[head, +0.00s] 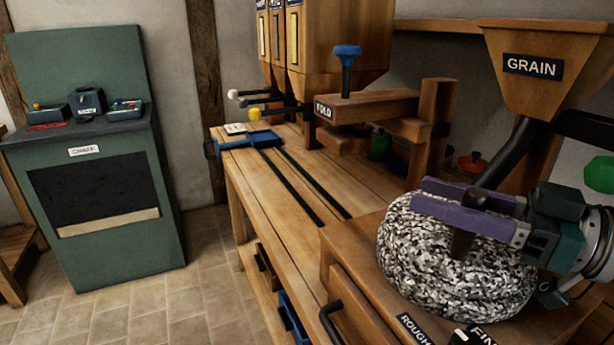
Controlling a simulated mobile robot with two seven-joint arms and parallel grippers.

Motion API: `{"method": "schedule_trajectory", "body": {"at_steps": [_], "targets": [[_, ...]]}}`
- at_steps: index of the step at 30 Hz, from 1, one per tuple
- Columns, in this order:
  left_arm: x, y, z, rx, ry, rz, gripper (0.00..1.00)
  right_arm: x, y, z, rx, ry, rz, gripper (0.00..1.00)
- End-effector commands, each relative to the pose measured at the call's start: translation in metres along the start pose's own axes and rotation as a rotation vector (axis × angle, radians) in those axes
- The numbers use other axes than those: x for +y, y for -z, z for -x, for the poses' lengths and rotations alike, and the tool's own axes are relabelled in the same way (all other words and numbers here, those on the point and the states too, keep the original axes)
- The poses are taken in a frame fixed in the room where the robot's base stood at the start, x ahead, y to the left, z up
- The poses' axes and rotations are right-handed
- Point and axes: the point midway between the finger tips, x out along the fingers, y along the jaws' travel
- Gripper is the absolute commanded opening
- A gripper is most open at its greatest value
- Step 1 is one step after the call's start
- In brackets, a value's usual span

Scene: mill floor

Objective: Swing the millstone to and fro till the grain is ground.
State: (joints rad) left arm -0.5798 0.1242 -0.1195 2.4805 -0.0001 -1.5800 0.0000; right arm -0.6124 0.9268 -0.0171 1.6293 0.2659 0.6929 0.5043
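The millstone (430,270) is a round, black-and-white speckled stone on a wooden stand at the lower right. A dark handle (462,242) rises from its top. My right gripper (445,200), with purple fingers, reaches in from the right over the stone. Its two fingers lie on either side of the handle and appear closed on it. They hide part of the handle and the stone's top. A wooden hopper labelled GRAIN (532,67) is above and behind the stone, with a dark chute (508,152) slanting down toward it. No grain or flour is visible. My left gripper is out of view.
A wooden bench (270,190) with two dark rails and a blue tray (250,139) runs leftward. A FOLD press (365,106) with a blue knob stands on it. ROUGH and FINE labels (412,330) mark the stand's front. A green cabinet (110,200) stands left; floor between is clear.

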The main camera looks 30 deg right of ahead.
Motion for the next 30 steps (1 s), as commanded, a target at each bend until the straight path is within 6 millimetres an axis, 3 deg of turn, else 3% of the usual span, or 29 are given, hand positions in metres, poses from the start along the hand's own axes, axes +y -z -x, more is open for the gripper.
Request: {"method": "schedule_trajectory", "body": {"at_steps": [4,14,30], "targets": [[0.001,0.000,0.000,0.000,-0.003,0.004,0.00,0.000,-0.001,0.000,-0.002,-0.002,0.000,0.62],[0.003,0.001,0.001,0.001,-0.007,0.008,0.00,0.001,-0.001,0.005,-0.004,-0.003,-0.001,0.62],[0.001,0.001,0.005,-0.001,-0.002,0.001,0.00,0.000,-0.001,0.093,-0.005,-0.003,-0.001,0.62]]}}
